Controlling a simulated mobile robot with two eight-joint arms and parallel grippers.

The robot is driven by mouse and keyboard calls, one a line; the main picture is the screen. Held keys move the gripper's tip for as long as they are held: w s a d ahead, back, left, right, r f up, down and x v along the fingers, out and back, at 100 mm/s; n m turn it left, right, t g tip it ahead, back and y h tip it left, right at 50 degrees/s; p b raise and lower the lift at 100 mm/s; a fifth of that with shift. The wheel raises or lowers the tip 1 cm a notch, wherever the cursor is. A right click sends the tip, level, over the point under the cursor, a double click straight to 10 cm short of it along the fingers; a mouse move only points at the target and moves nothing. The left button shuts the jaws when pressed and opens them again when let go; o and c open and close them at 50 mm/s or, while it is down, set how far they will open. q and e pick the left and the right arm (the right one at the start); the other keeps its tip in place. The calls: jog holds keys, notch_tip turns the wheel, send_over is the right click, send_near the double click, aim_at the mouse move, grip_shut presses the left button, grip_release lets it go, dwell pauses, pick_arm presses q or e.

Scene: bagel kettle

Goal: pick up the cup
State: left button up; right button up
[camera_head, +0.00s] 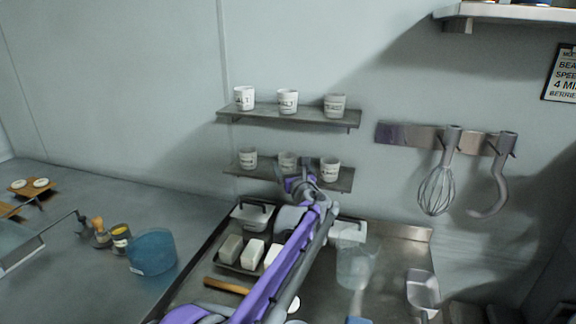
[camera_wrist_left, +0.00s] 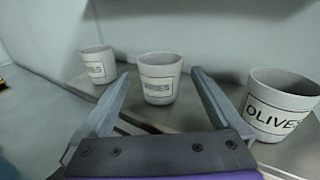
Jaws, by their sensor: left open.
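Small white-grey labelled cups stand on two wall shelves. On the lower shelf (camera_head: 235,172) are a left cup (camera_head: 248,159), a middle cup (camera_head: 287,160) and a right cup (camera_head: 330,169). My left gripper (camera_head: 297,183) is at this shelf, in front of the middle cup and partly hiding it. In the left wrist view its open fingers (camera_wrist_left: 162,78) point at the middle cup (camera_wrist_left: 160,80), which shows upright between them. I cannot tell how deep the cup is between them. The cup labelled OLIVES (camera_wrist_left: 278,105) stands to the right, another cup (camera_wrist_left: 98,65) to the left. My right gripper is not in view.
The upper shelf (camera_head: 310,114) holds more cups just above. A whisk (camera_head: 437,190) and a hook (camera_head: 495,185) hang from a wall rail on the right. Below are a metal counter with white blocks (camera_head: 252,252), a clear container (camera_head: 356,264) and a blue tub (camera_head: 152,252).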

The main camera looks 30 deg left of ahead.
aim_at(290, 163)
pick_arm(q)
jog(key=x, duration=0.4)
jog(key=shift+w+a+p, duration=0.2)
jog(key=shift+w+p, duration=0.1)
jog(key=shift+p, duration=0.05)
jog(key=shift+r, duration=0.1)
jog(key=shift+s, duration=0.1)
jog(key=c, duration=1.4)
